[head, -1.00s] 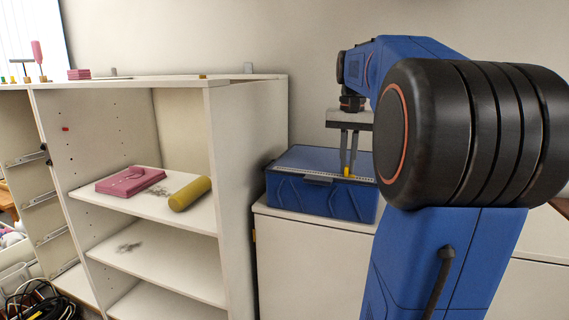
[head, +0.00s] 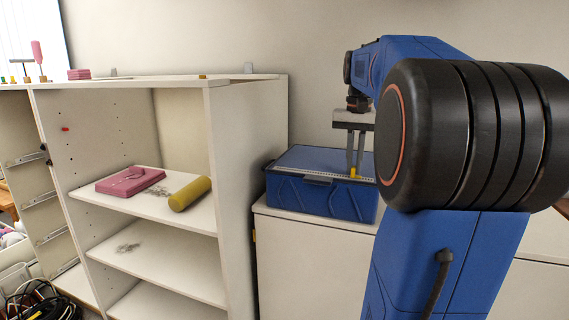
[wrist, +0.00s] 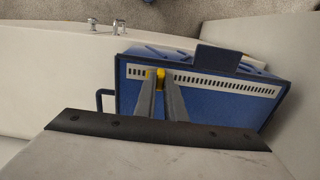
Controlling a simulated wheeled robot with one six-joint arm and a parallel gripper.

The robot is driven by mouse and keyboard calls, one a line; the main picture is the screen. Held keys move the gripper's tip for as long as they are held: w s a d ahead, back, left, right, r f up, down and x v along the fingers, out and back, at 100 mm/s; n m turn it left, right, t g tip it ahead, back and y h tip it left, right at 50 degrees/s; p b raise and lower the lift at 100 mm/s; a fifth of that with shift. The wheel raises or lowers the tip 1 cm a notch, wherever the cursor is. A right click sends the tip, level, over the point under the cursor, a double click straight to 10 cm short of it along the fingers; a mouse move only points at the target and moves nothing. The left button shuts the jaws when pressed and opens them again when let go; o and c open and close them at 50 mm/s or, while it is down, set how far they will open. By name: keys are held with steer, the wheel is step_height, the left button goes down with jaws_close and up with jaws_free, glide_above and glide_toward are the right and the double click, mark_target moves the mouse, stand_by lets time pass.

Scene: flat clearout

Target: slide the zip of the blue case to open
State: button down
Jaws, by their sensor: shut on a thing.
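The blue case (head: 305,196) sits on a low white cabinet, against the wall. A pale zip strip (head: 312,176) runs along the near edge of its top. My gripper (head: 355,172) points down over the strip, toward its right part in the head view. It is shut on the yellow zip pull (head: 353,173). In the wrist view the fingers (wrist: 158,86) meet at the yellow pull (wrist: 154,76), near the left end of the strip (wrist: 225,84). The fingers partly hide the pull.
A white open shelf unit (head: 248,130) stands left of the case and rises above it. It holds a pink box (head: 130,181) and a yellow cylinder (head: 190,193). The white cabinet top (head: 262,208) under the case has little free room in front.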

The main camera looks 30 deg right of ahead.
mark_target(363, 179)
steer(key=shift+s+d, duration=0.9)
steer(key=shift+s, duration=0.25)
steer(key=c, duration=1.6)
jaws_free()
steer(key=shift+r, duration=3.05)
